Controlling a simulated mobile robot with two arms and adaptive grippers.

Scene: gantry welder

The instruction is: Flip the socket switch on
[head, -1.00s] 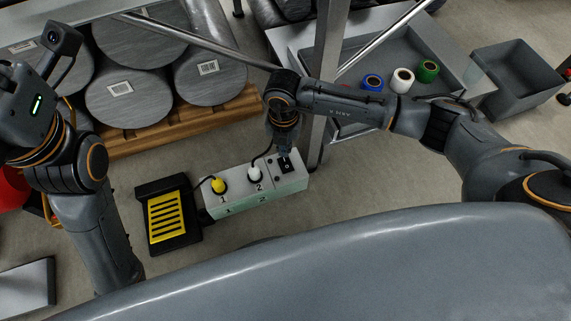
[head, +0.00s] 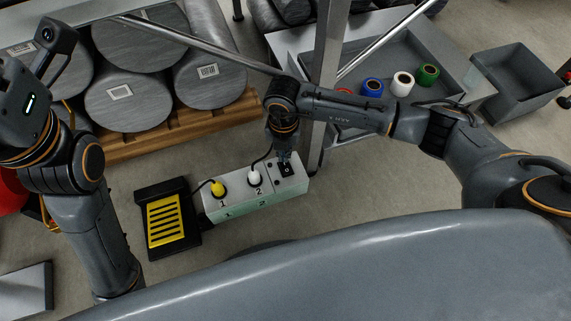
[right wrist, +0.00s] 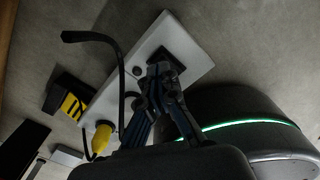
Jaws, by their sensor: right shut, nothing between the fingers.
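The socket box (head: 232,208) is a white block on the floor in the head view, with a yellow plug (head: 217,188) at position 1 and a white plug (head: 254,177) at position 2. Its black rocker switch (head: 287,170) is at the right end. My right gripper (head: 284,158) is shut and empty, pointing down with its tips at or just above the switch. In the right wrist view the gripper tips (right wrist: 160,72) overlap the dark switch (right wrist: 166,58), partly hiding it. I cannot tell contact or the rocker's position. My left arm is at the left; its fingers are not visible.
A black pedal with a yellow striped plate (head: 166,220) lies left of the box. Large grey cylinders (head: 125,98) rest on a wooden pallet behind. A metal post (head: 328,60) stands close behind my right arm. Grey trays (head: 517,80) and colored tape rolls (head: 402,84) are at the upper right.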

